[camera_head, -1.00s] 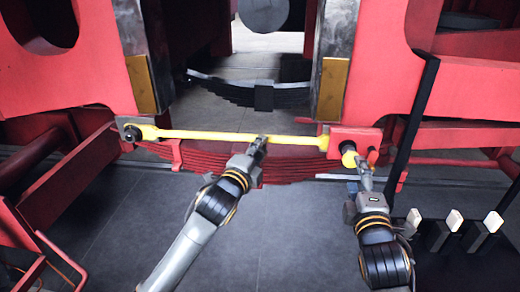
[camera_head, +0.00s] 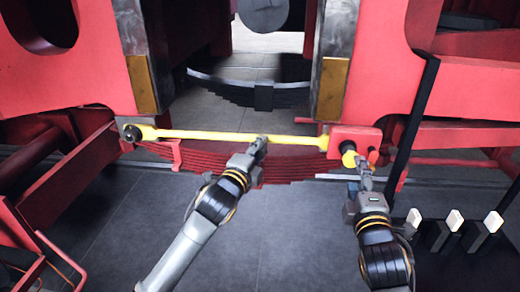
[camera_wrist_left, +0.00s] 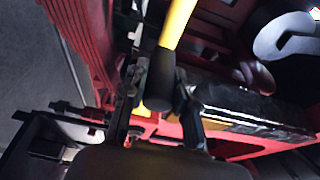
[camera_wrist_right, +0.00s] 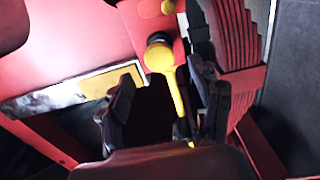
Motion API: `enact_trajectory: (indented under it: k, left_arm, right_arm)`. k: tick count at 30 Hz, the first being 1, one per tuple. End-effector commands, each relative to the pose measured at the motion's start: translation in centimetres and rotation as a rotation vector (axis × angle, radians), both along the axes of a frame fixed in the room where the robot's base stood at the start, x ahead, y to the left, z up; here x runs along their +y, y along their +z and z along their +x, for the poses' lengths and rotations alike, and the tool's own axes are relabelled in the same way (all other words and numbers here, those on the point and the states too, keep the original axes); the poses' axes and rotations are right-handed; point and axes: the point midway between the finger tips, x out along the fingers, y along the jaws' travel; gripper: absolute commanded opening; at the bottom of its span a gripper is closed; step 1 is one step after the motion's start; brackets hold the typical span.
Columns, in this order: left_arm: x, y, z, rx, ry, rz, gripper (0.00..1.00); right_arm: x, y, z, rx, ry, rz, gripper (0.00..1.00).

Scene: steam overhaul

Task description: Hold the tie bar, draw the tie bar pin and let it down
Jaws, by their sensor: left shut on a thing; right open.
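The yellow tie bar (camera_head: 200,135) spans the red frame almost level, from a dark round fastening (camera_head: 132,133) on the left to a red bracket (camera_head: 352,135) on the right. My left gripper (camera_head: 260,141) is shut on the bar right of its middle; the left wrist view shows the bar (camera_wrist_left: 178,22) at the jaws. A yellow round knob with a dark collar (camera_head: 348,159), apparently the tie bar pin, sits at the right bracket. My right gripper (camera_head: 364,167) is open just below and right of it. The right wrist view shows the knob (camera_wrist_right: 158,58) beyond the apart fingers.
Red leaf springs (camera_head: 215,160) lie behind and below the bar. A black post (camera_head: 415,125) and a dark stand with white-tipped blocks (camera_head: 445,235) are at right. The grey floor (camera_head: 290,225) between the arms is clear.

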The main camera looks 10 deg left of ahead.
Motion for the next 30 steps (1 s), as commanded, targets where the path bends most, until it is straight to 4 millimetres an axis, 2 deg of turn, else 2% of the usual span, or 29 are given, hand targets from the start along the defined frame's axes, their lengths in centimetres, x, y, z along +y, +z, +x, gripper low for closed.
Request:
enact_trajectory:
  k: [1, 11, 30]
  left_arm:
    - [0.1, 0.5, 0.0, -0.009, 0.000, -0.001, 0.00]
    - [0.1, 0.8, 0.0, -0.016, 0.000, -0.004, 0.00]
    - [0.1, 1.2, 0.0, -0.024, 0.001, -0.005, 0.00]
  right_arm:
    - [0.0, 0.0, 0.0, 0.000, 0.000, 0.000, 0.64]
    - [0.0, 0.1, 0.2, 0.000, 0.000, 0.000, 0.64]
    - [0.0, 0.1, 4.1, 0.000, 0.000, -0.001, 0.64]
